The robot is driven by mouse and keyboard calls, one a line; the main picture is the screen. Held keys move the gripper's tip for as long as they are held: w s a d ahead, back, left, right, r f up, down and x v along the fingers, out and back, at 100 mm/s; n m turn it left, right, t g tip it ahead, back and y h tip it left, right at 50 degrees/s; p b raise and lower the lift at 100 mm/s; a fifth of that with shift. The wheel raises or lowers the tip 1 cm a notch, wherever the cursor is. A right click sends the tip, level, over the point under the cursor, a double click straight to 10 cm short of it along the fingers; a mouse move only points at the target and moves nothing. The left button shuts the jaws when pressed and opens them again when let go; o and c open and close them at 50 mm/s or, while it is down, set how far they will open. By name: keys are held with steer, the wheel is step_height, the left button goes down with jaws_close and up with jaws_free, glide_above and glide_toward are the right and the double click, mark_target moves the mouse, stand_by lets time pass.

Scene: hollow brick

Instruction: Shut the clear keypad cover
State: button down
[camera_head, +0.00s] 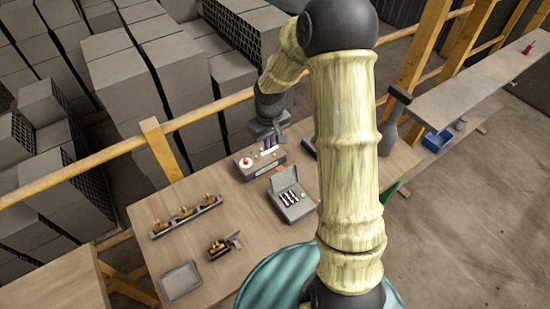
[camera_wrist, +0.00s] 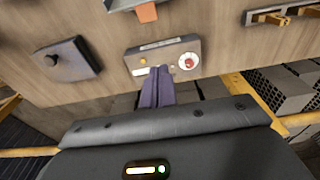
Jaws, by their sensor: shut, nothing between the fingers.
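A grey control box (camera_head: 262,170) stands near the table's far edge, with a red knob on a white dial at its left end. In the wrist view the same box (camera_wrist: 165,61) shows the dial, a yellow button and a pale strip. I cannot make out a clear cover or keypad on it. My gripper (camera_head: 268,148) points down at the box's far side. In the wrist view its fingers (camera_wrist: 157,76) are together and empty, tips at the box's edge; whether they touch is unclear. A second grey box (camera_head: 292,204) has a raised lid-like panel (camera_head: 283,180).
A rack with brass pieces (camera_head: 185,217), a small brass fixture (camera_head: 224,245) and a grey tray (camera_head: 181,281) lie on the left of the table. A dark box with a knob (camera_wrist: 68,59) is partly hidden by my arm in the head view. A yellow rail (camera_head: 90,164) runs behind.

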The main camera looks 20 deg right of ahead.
mark_target(283, 179)
steer(key=s+d+f+p, duration=0.1)
steer(key=s+f+p, duration=0.2)
steer(key=f, duration=0.2)
stand_by(0.4)
steer(key=shift+s+f, duration=0.1)
steer(key=shift+s, duration=0.05)
